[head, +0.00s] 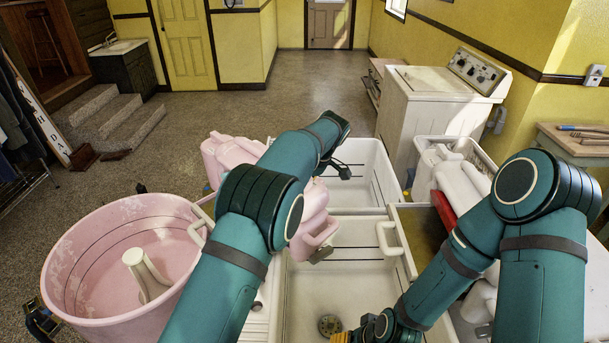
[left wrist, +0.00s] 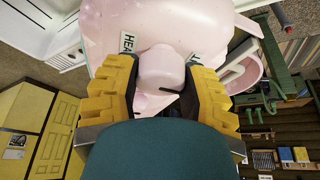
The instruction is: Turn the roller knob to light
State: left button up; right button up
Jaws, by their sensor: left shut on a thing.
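The roller knob (left wrist: 163,72) is a pale pink, rounded piece on the pink wringer head (left wrist: 215,22). My left gripper (left wrist: 163,88) has its yellow fingers on both sides of the knob and is shut on it. A second label to the right is mostly covered. In the head view the pink wringer head (head: 312,215) stands behind my left arm, and the knob and left fingers are hidden. Only a yellow bit of my right gripper (head: 343,337) shows at the bottom edge; its fingertips are out of frame.
A pink washer tub (head: 70,265) stands at left. White sink basins (head: 365,255) with a handle lie in the middle. White jugs (head: 455,180) fill a basket at right. A white dryer (head: 425,110) stands behind. The far floor is clear.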

pick_arm(q)
jog(key=shift+f+n+p, duration=0.1)
jog(key=shift+n+p, duration=0.2)
jog(key=shift+n, duration=0.2)
jog(key=shift+g, duration=0.3)
jog(key=o, duration=1.2)
jog(key=v, duration=1.2)
jog(key=shift+s+d, duration=0.1)
jog(key=shift+f, duration=0.1)
